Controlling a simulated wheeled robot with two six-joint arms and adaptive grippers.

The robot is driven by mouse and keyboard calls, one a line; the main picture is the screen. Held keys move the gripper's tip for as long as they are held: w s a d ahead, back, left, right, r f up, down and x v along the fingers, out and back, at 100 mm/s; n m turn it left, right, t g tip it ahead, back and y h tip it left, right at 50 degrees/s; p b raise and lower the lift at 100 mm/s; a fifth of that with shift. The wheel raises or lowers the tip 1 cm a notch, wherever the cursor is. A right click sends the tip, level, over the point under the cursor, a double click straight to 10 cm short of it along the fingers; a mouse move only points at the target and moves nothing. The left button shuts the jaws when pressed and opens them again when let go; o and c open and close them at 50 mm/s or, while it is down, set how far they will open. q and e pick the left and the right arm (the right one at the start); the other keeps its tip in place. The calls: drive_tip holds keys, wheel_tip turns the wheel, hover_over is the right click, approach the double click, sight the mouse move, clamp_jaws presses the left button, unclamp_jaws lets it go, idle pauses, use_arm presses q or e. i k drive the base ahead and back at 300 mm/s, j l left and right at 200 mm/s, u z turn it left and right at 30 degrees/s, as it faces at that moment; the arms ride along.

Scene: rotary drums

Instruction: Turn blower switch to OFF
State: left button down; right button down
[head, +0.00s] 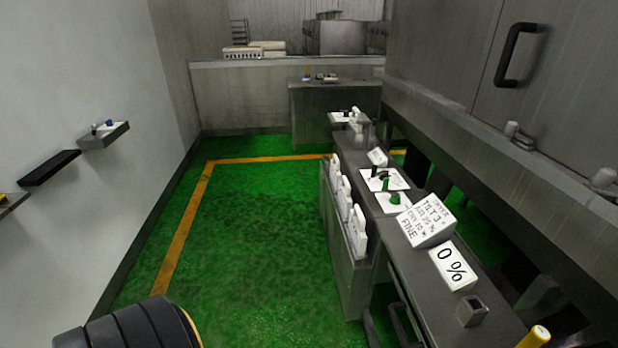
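No switch in view is readable as the blower switch. On the grey console along the right, a black lever knob (384,180) and a green knob (394,196) stand on white plates; their labels are too small to read. A small switch panel (345,116) sits at the console's far end. A wall box (104,136) on the left carries small blue and dark knobs. A black ribbed part with an orange ring (135,327) shows at the bottom left, probably part of my arm. No gripper fingers of either arm show.
A white printed block (427,222) and a "0 %" display (453,265) stand on the console. Grey machinery with a black handle (516,55) fills the right. The green floor (230,240) is clear inside a yellow line.

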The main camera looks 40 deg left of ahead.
sight(395, 199)
drive_tip(key=u, duration=0.7)
drive_tip(key=i+j, duration=0.25)
drive_tip(key=i+j+u, duration=0.1)
drive_tip(key=i, duration=0.3)
drive_tip(key=j, duration=0.15)
